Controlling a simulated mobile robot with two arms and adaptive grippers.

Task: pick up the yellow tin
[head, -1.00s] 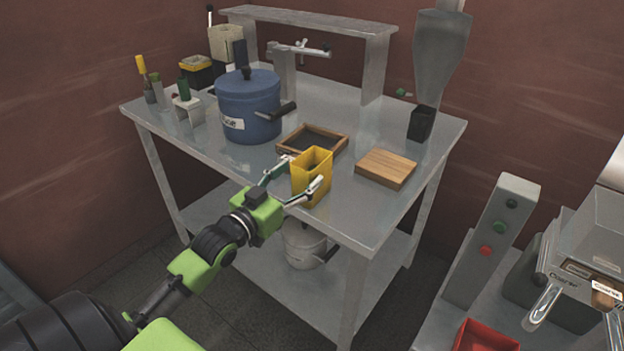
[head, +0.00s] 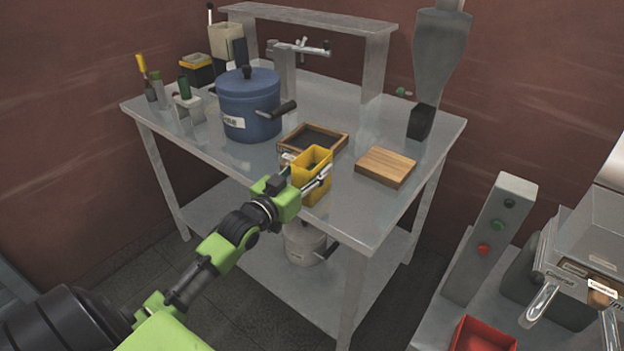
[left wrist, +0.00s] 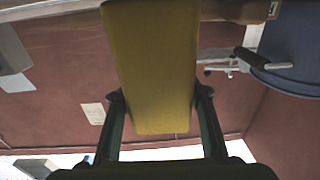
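The yellow tin (head: 314,185) is an upright, open-topped box standing near the front edge of the metal table. My left gripper (head: 307,180) is at the tin, with one finger along its right front side and the other mostly hidden behind it. In the left wrist view the yellow tin (left wrist: 155,70) fills the middle, between the fingers of the left gripper (left wrist: 160,95). Both fingers appear to press against its sides. The tin appears to rest on the table. My right gripper is not in view.
A wooden-framed tray (head: 340,134) lies just behind the tin, and a wooden block (head: 386,167) lies to its right. A blue pot (head: 250,110) stands to the left on the metal table (head: 350,210). A dark cup (head: 421,122) is under the metal hopper (head: 440,50).

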